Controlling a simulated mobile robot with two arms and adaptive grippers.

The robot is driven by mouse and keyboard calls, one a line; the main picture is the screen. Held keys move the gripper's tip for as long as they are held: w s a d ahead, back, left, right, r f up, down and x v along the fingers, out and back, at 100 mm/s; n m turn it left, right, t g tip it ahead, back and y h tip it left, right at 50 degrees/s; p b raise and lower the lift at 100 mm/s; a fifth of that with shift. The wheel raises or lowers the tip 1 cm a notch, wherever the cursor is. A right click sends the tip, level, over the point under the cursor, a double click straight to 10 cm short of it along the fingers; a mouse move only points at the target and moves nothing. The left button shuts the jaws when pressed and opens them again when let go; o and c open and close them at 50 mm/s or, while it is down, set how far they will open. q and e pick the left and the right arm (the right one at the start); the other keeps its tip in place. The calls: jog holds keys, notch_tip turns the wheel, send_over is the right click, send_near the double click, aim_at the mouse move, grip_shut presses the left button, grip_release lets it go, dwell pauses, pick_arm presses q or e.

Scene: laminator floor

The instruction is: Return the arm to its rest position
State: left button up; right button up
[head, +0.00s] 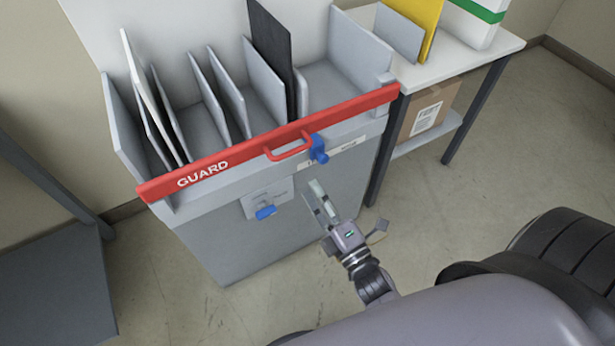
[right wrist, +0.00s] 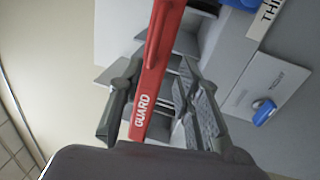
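My right gripper (head: 318,197) is in front of the grey cabinet (head: 235,245), below the red guard bar's handle. In the right wrist view the same gripper (right wrist: 160,78) has its two fingers spread, with nothing held. The red guard bar (head: 235,150) shows between the fingers there (right wrist: 158,70), but in the head view the gripper stands apart from it. The bar lies across the front of the cabinet's top. My left gripper is in neither view.
Upright panels, one dark (head: 271,50), stand in the cabinet's slots. Blue latches (head: 318,149) and (head: 265,212) stick out from its front. A white table (head: 460,57) with a cardboard box (head: 425,108) below stands right. A dark grey surface (head: 55,295) is left.

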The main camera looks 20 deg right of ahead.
jog(key=shift+s, duration=0.3)
jog(key=shift+f, duration=0.1)
jog(key=s+a+f+m+g+p, duration=0.1)
jog(key=s+f+m+g, duration=0.15)
jog(key=f, duration=0.65)
jog(key=s+a+f+m+g+p, duration=0.1)
jog(key=s+f+m+g, duration=0.2)
jog(key=f, duration=0.6)
jog(key=s+f+m+g+p, duration=0.1)
jog(key=s+f+m+g, duration=0.2)
jog(key=f, duration=0.6)
jog(key=s+d+f+m+g, duration=0.2)
jog(key=s+f, duration=0.3)
jog(key=s, duration=0.3)
jog(key=s+d+f+m+g+h+p, duration=0.1)
jog(key=s+d+f+m+g, duration=0.1)
jog(key=s+f+g, duration=0.3)
jog(key=s+d+f+m+g+h, duration=0.1)
jog(key=s+d+f+m+g, duration=0.1)
jog(key=s+f, duration=0.4)
jog(key=s+m+g, duration=0.1)
jog(key=s+m, duration=0.1)
jog(key=s, duration=0.3)
jog(key=shift+f, duration=0.2)
jog(key=shift+m, duration=0.25)
